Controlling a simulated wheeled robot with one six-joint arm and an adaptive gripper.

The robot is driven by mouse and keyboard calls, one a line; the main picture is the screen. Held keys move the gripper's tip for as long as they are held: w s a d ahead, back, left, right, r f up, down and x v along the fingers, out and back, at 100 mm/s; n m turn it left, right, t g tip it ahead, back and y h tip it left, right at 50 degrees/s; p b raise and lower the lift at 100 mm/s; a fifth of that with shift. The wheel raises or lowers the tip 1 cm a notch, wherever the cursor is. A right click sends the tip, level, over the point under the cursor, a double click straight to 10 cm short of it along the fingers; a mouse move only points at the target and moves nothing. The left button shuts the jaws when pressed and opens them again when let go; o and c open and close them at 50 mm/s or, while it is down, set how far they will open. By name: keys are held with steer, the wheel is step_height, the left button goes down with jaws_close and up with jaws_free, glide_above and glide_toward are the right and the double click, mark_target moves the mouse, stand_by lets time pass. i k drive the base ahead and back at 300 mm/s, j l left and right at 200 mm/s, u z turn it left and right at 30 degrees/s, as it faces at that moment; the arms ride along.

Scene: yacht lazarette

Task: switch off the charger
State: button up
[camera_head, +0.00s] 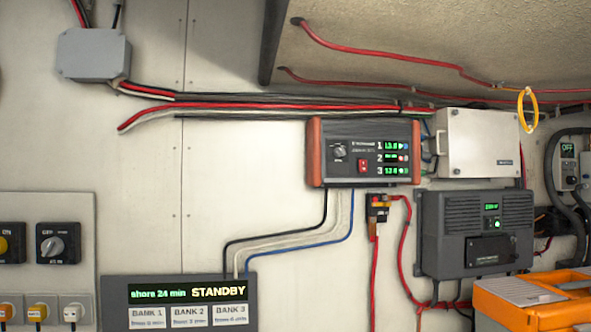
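The likely charger is a dark finned box with red-brown end caps (362,151), mounted on the wall right of centre in the head view. The readouts are lit. The rocker's position is too small to tell. A second dark grey unit (460,235) with a lit green display hangs to its lower right; its label is unreadable. My gripper is not in view.
A panel (185,296) below reads "shore 24 min STANDBY" above three bank labels. Rotary switches (58,243) sit at the left. A fused red cable block (378,208) hangs just below the finned box. An orange case (535,300) fills the lower right.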

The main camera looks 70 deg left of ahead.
mark_target(363, 164)
steer(key=u, duration=1.45)
